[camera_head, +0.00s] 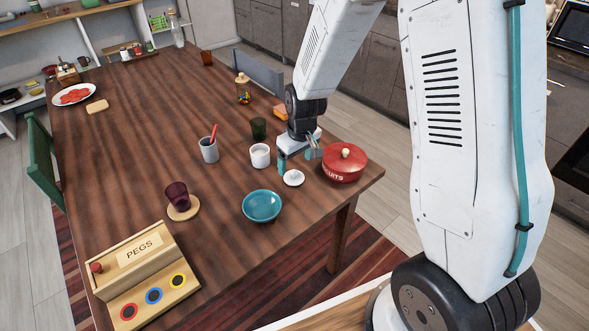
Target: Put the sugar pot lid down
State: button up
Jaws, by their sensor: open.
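The white sugar pot lid (293,178), a small disc with a knob, appears to lie flat on the wooden table, knob up. The white sugar pot (260,155) stands upright and open to the left of it. My gripper (298,161) points down just behind the lid, between the pot and the red pot. Its fingers are apart, with nothing seen between them. The lid looks clear of the fingers, though the exact gap is hard to tell.
A red lidded pot (344,163) stands close right of my gripper, near the table edge. A teal bowl (262,206) is in front. A dark green cup (259,129), a grey cup with a red item (209,149) and an orange block (280,113) are nearby.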

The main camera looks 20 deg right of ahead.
aim_at(298, 181)
jog(key=s+d+r+m, duration=0.1)
jog(key=s+r, duration=0.5)
jog(key=r, duration=0.4)
jog(key=s+r, duration=0.6)
jog(key=r, duration=0.3)
jog(key=s+d+r+m, duration=0.1)
jog(key=s+r, duration=0.2)
jog(key=s, duration=0.5)
jog(key=s+d+r+m, duration=0.1)
jog(key=s+r, duration=0.3)
jog(key=s, duration=0.5)
jog(key=shift+s+m+g+h, duration=0.2)
jog(key=shift+m+g+h, duration=0.1)
